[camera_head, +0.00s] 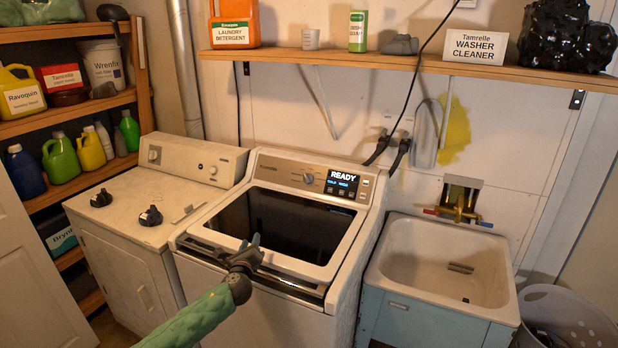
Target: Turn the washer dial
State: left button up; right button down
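The washer (350,215) is a white top-loader with a dark glass lid, in the middle of the view. Its sloped control panel at the back carries a small round grey dial (309,178), left of a lit display (342,184) reading "READY". My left gripper (252,241) is dark and hangs in front of and below the panel, over the near part of the lid in the picture. It is apart from the dial. Its fingers are small and dark against the lid, so I cannot tell whether they are open. My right gripper is not in view.
A white appliance (130,235) with black knobs stands left of the washer. A utility sink (420,285) stands right, with a laundry basket (570,315) beside it. A wooden shelf (400,62) with bottles and a sign runs above. A black cable hangs behind the washer.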

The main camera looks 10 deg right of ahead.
aim_at(308, 178)
jog(key=i+l, duration=1.1)
jog(key=l, duration=0.1)
